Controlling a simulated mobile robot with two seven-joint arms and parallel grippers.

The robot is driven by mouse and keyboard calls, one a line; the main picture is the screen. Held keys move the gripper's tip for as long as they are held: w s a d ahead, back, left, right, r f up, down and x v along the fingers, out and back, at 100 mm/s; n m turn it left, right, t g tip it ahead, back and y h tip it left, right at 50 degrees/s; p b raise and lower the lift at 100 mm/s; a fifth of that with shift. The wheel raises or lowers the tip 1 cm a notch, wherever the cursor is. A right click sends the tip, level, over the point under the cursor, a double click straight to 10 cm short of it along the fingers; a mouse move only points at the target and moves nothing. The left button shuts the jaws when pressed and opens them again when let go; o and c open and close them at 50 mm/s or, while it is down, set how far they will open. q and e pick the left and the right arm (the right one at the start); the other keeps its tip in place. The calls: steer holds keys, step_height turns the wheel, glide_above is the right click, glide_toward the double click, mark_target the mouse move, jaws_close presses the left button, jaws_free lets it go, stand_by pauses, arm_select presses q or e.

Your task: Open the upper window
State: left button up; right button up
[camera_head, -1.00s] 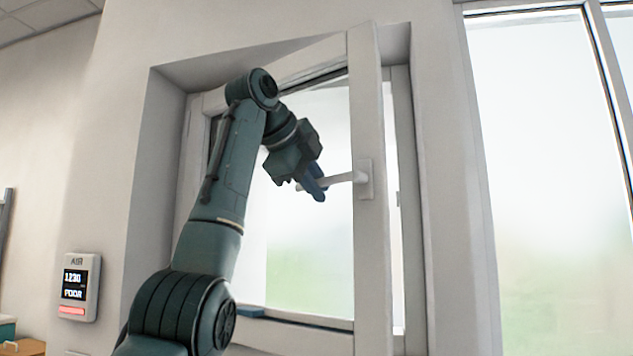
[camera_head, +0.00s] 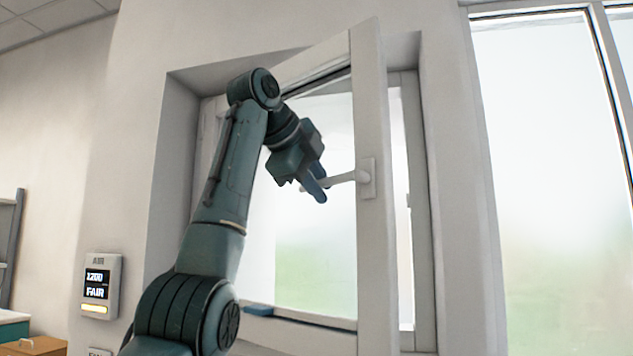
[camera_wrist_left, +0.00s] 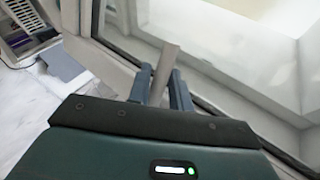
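The upper window's white sash (camera_head: 368,240) is swung inward, with a gap between its handle-side edge and the window frame (camera_head: 416,230). Its white lever handle (camera_head: 347,178) points left, roughly level, from a plate on the sash's right stile. My left gripper (camera_head: 317,190) has its blue fingers at the free end of this handle. In the left wrist view the handle (camera_wrist_left: 165,68) runs between the two fingers of the left gripper (camera_wrist_left: 161,88), which are closed around it. My right gripper is in neither view.
An air monitor (camera_head: 101,286) on the wall at left reads 1200 and FAIR with a yellow bar. A large glazed pane (camera_head: 545,180) stands to the right. A wooden-topped cabinet (camera_head: 35,346) shows at the lower left.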

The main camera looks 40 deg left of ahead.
arm_select(q)
steer(key=b+v, duration=0.1)
steer(key=v, duration=1.2)
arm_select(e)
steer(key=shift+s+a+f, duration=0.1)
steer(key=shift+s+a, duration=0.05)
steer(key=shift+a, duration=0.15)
arm_select(q)
steer(key=shift+c, duration=0.5)
